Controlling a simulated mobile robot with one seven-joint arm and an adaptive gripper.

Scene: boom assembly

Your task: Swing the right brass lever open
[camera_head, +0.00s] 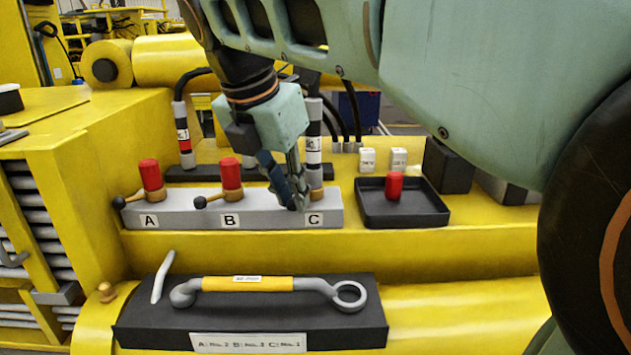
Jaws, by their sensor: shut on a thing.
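A grey valve block (178,215) carries positions labelled A, B and C. The left brass lever (132,200) at A and the middle brass lever (211,199) at B each point left with a black knob, below a red cap. My gripper (293,200) reaches down at position C and is shut on the right brass lever. Only a bit of that lever's brass (316,194) shows beside my fingers. My fingers hide its handle and knob, so its angle cannot be told. No red cap shows at C.
A black tray (432,217) right of the block holds a red cap (394,187). Striped hoses (184,135) stand behind the block. In front, a black holder (350,335) bears a yellow-handled ring wrench (247,284). White labelled blocks (398,159) stand behind the tray.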

